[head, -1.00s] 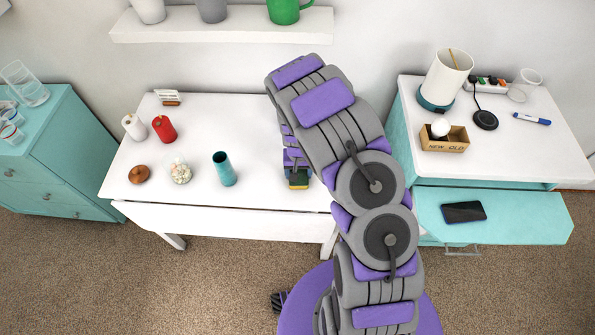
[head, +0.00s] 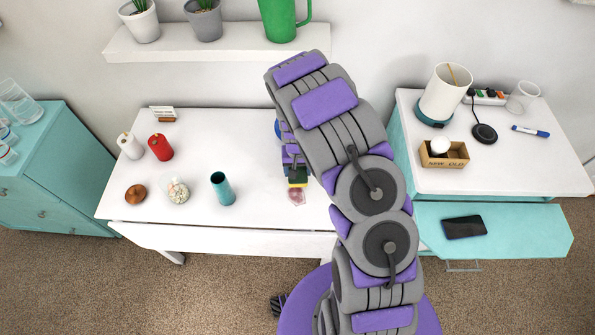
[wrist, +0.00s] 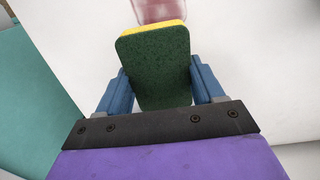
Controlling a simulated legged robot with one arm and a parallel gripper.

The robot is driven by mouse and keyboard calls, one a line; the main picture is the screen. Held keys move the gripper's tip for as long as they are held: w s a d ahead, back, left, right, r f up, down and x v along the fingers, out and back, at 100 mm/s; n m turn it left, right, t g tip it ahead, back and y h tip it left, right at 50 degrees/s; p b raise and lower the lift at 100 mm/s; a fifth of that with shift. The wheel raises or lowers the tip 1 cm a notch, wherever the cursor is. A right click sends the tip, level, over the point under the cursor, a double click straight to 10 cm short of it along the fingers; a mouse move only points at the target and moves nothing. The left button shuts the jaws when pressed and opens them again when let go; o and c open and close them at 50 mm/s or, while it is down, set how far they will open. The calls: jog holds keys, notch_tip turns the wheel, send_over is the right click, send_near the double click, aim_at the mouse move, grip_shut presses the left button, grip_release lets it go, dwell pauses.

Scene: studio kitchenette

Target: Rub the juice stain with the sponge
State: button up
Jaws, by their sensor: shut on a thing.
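My gripper (wrist: 160,90) is shut on the sponge (wrist: 157,62), which has a dark green scouring face and a yellow side. In the head view the sponge (head: 297,181) is small, below my arm, over the white table. The juice stain (head: 297,196) is a pinkish patch on the table, just in front of the sponge. In the wrist view the stain (wrist: 158,10) shows at the top, beyond the sponge's yellow edge, and the sponge hides part of it. I cannot tell whether the sponge touches the table.
A desk (head: 500,175) stands at right.

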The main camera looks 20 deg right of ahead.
jog(key=shift+a+r, duration=0.15)
jog(key=shift+r, duration=0.8)
jog(key=shift+d+r+p, duration=0.2)
jog(key=shift+r+p, duration=0.35)
jog(key=shift+r, duration=0.4)
jog(key=shift+a, duration=0.15)
jog(key=shift+f, duration=0.15)
